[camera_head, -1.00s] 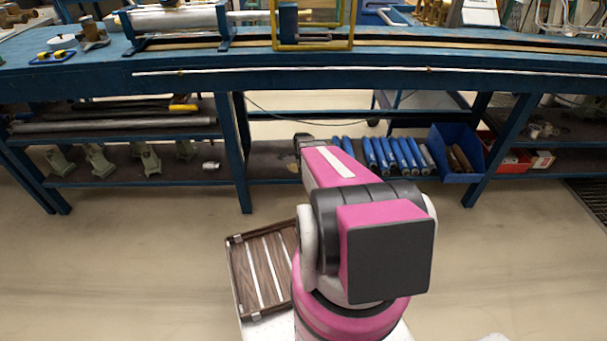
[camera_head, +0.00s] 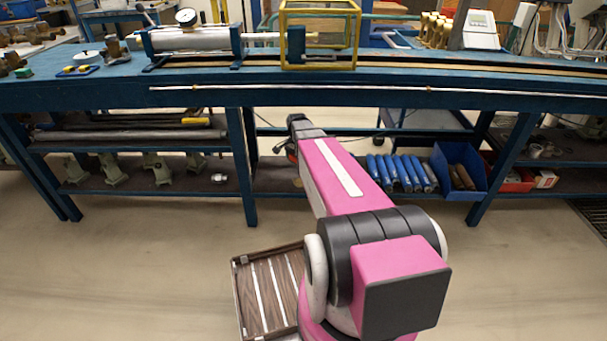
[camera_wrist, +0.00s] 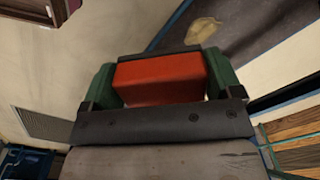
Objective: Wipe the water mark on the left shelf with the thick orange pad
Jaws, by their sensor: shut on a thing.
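In the wrist view my gripper (camera_wrist: 161,68) is shut on the thick orange pad (camera_wrist: 158,79), a red-orange block between its green fingers. A pale tan water mark (camera_wrist: 203,29) shows beyond the pad on a dark shelf (camera_wrist: 262,28) with a blue edge. The pad is apart from the mark in the picture; its height above the shelf is hard to tell. In the head view my arm reaches toward the bench's lower shelf, and my gripper is mostly hidden behind it.
A long blue bench (camera_head: 400,96) spans the view with shelves below. Grey-green stands (camera_head: 112,170) sit on the lower left shelf. Blue cylinders (camera_head: 402,174) and a blue bin (camera_head: 458,170) are right of my arm. A bench leg (camera_head: 243,165) stands close left.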

